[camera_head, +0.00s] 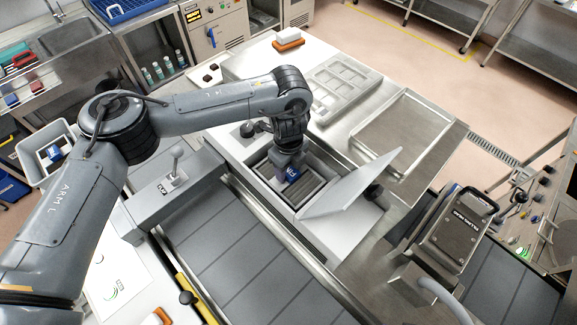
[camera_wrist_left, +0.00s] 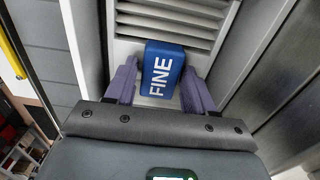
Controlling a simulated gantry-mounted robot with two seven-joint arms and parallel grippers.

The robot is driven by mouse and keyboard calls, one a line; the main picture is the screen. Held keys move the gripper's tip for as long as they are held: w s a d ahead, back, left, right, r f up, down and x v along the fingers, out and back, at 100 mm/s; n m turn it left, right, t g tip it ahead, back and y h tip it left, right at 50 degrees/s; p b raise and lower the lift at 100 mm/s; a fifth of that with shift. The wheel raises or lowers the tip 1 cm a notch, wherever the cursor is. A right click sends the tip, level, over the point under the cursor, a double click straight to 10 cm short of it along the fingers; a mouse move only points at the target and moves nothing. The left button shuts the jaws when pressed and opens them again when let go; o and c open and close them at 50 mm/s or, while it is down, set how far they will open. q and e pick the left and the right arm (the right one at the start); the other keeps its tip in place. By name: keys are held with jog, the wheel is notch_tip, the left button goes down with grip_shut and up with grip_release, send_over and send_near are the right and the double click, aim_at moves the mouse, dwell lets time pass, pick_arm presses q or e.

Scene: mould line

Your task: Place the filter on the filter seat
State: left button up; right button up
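The filter appears to be the pale slatted panel (camera_head: 304,187) inside an open grey housing, with a blue block marked FINE (camera_head: 291,174) on it. In the left wrist view the blue block (camera_wrist_left: 162,72) and the slats (camera_wrist_left: 170,22) show close up. My left gripper (camera_head: 287,161) points down into the housing. Its purple fingers (camera_wrist_left: 160,88) stand on either side of the blue block; I cannot tell whether they press on it. The filter seat is hidden or not distinguishable beneath the panel. My right gripper is not in view.
The housing's lid (camera_head: 352,184) is raised on its right side. A grey crate (camera_head: 36,172) at left holds a white and blue item. A lever (camera_head: 174,160) stands left of the housing. An empty steel tray (camera_head: 445,122) lies behind right, beside a moulded tray (camera_head: 345,84).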

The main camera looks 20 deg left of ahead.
aim_at(289, 170)
pick_arm(q)
jog(key=shift+o, duration=1)
jog(key=shift+r, duration=0.15)
notch_tip(289, 170, up, 12)
jog(key=b, duration=0.1)
